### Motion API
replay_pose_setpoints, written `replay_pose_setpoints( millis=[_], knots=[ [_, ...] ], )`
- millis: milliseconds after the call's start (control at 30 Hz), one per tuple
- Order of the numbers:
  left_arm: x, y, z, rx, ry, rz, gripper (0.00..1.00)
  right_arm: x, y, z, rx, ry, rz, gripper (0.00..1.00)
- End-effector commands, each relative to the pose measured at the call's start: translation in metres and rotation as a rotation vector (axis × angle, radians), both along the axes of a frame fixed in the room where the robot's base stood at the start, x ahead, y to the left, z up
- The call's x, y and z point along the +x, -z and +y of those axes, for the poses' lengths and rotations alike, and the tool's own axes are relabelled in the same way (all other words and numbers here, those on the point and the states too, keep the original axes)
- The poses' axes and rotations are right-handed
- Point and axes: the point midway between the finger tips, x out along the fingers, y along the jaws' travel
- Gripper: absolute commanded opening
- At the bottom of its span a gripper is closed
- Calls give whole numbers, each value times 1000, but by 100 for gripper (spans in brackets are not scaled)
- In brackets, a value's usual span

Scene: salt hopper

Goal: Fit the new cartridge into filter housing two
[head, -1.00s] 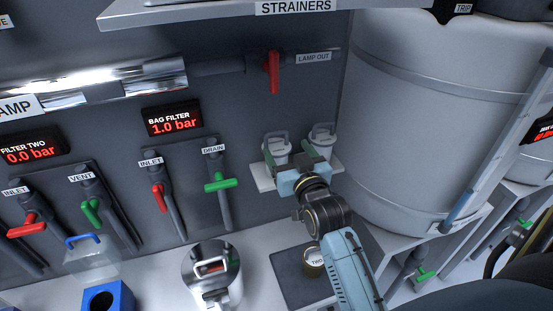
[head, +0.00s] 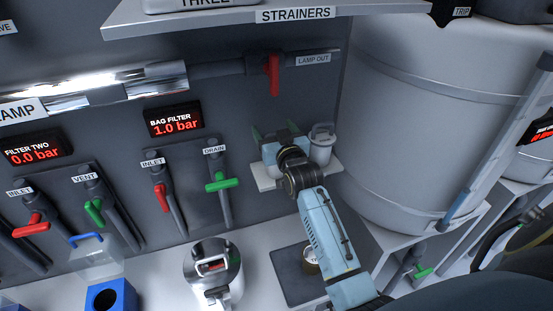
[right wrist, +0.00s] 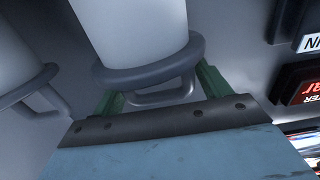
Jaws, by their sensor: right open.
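Two white cartridges with grey collars and loop handles stand on a small wall shelf (head: 266,184). The right cartridge (head: 322,148) is clear in the head view. The left one is mostly hidden behind my right gripper (head: 273,132); it shows as the near cartridge (right wrist: 130,35) in the right wrist view, with the other cartridge (right wrist: 15,60) beside it. My right gripper is open, its green fingers to either side of the near cartridge's handle. A blue block (head: 112,297) with a round hole stands under the FILTER TWO display (head: 33,150). My left gripper is out of view.
A clear cover with a blue handle (head: 95,258) is behind the blue block. A steel vessel (head: 213,268) stands on the bench. A large grey tank (head: 415,120) fills the right.

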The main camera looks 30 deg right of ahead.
Motion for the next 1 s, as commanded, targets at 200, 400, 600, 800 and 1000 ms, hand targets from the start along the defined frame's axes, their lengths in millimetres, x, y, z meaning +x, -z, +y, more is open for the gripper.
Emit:
replay_pose_setpoints(
  millis=[200,400,600,800,1000],
  knots=[
    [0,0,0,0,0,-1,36,0,0,0,0,0,0,66],
    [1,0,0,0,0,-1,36,-1,0,0,0,0,0,40],
    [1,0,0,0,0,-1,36,-1,0,0,0,0,0,14],
    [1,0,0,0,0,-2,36,0,-1,0,0,0,-2,8],
    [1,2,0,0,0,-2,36,-2,-3,0,-1,0,-3,8]
  ],
)
